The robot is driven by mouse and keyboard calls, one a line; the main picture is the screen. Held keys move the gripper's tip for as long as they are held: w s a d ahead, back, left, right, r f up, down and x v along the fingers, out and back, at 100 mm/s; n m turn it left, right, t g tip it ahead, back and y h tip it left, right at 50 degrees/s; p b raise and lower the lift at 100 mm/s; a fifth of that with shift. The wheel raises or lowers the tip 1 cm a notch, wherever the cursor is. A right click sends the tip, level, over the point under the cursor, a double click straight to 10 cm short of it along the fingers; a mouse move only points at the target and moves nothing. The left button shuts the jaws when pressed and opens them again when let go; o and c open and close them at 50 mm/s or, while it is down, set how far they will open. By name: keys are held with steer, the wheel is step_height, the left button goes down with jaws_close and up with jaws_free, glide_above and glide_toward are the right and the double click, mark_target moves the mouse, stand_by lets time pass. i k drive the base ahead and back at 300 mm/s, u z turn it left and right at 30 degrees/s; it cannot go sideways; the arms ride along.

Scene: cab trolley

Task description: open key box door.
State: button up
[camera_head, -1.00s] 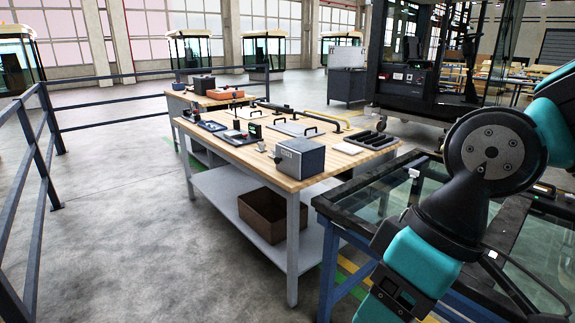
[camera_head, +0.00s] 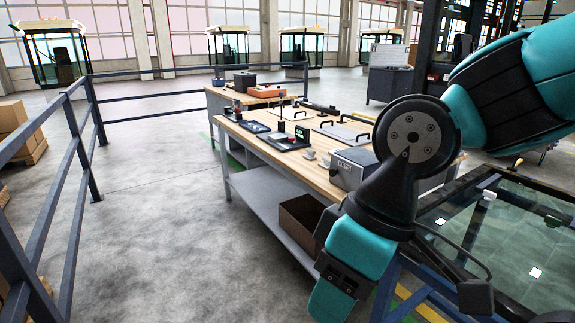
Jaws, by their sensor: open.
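The key box (camera_head: 346,174) is a small grey box with lettering on its front face. It stands at the near right end of the wooden workbench (camera_head: 298,174). Its front looks closed, but its right side is hidden behind my arm. My teal and black arm crosses the right half of the view, in front of the bench end. No gripper fingers can be made out.
A brown open bin (camera_head: 298,220) sits on the bench's lower shelf (camera_head: 262,195). Black trays and small tools lie on the bench top. A dark railing (camera_head: 75,150) runs along the left. A glass-topped table (camera_head: 510,235) is at lower right. Grey floor is clear between railing and bench.

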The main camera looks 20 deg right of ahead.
mark_target(344, 174)
steer(key=i, duration=1.1)
steer(key=z, duration=0.25)
